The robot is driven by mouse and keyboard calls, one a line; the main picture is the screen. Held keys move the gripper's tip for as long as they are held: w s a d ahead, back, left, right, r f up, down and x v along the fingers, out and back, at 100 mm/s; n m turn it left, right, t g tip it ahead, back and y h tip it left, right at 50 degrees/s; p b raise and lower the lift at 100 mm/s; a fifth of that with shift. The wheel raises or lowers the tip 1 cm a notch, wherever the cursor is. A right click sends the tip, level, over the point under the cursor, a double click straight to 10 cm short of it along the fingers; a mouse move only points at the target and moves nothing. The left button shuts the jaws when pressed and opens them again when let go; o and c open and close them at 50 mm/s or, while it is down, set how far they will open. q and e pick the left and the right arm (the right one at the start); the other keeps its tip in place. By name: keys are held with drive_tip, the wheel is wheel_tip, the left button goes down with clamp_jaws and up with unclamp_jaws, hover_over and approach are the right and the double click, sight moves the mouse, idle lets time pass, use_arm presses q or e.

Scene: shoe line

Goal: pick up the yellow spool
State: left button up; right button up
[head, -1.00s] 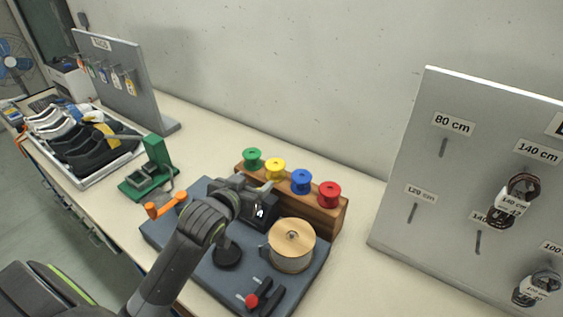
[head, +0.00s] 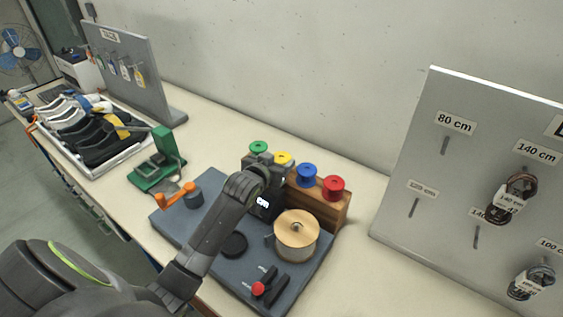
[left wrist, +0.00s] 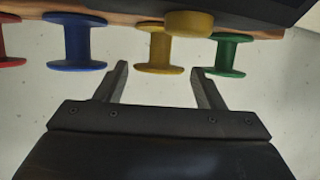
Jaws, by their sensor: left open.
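The yellow spool (head: 284,158) stands on the wooden rack between the green spool (head: 258,147) and the blue spool (head: 307,173); its lower part is hidden in the head view. In the left wrist view the yellow spool (left wrist: 159,52) shows between and just beyond the fingertips of my left gripper (left wrist: 161,70). The left gripper is open and empty, its fingers apart on either side of the spool's line. In the head view my left arm hides most of the gripper. My right gripper is not in view.
The red spool (head: 333,187) stands at the rack's right end. A wooden reel (head: 296,236) sits on the grey base (head: 208,243) in front. A green press (head: 158,165) stands to the left. A board with hooks (head: 470,160) rises at right.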

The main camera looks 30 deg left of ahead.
sight(281, 157)
use_arm(q)
drive_tip(key=shift+w+f+p, duration=0.1)
drive_tip(key=shift+w+p, duration=0.3)
drive_tip(key=shift+w, duration=0.25)
drive_tip(key=shift+p+x, duration=0.3)
drive_tip(key=shift+x, duration=1.55)
drive_tip(key=shift+f, duration=0.1)
drive_tip(key=c, duration=0.7)
drive_tip(key=shift+c, duration=0.2)
